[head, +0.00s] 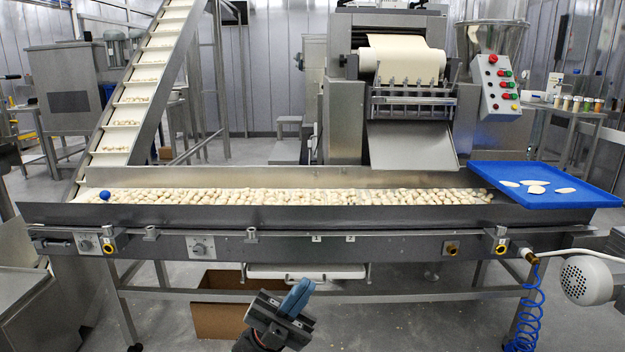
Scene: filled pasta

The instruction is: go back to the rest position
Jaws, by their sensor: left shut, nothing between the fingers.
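My left gripper (290,307) shows low in the middle of the head view, in front of the conveyor table. Its blue fingertips are together with nothing between them. It is apart from the conveyor and below its front edge. My right gripper is not in view. The conveyor (300,214) runs across the view, and its belt carries many pieces of filled pasta (300,196). A blue ball (105,195) sits at the belt's left end. A blue tray (595,197) rests at the right end with several pale flat pieces (535,189) on it.
A cardboard box (215,318) stands on the floor under the conveyor, behind my left gripper. A white drawer-like tray (305,271) hangs under the frame. A motor (587,280) and a coiled blue hose (527,310) are at the lower right. The pasta machine (410,110) stands behind.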

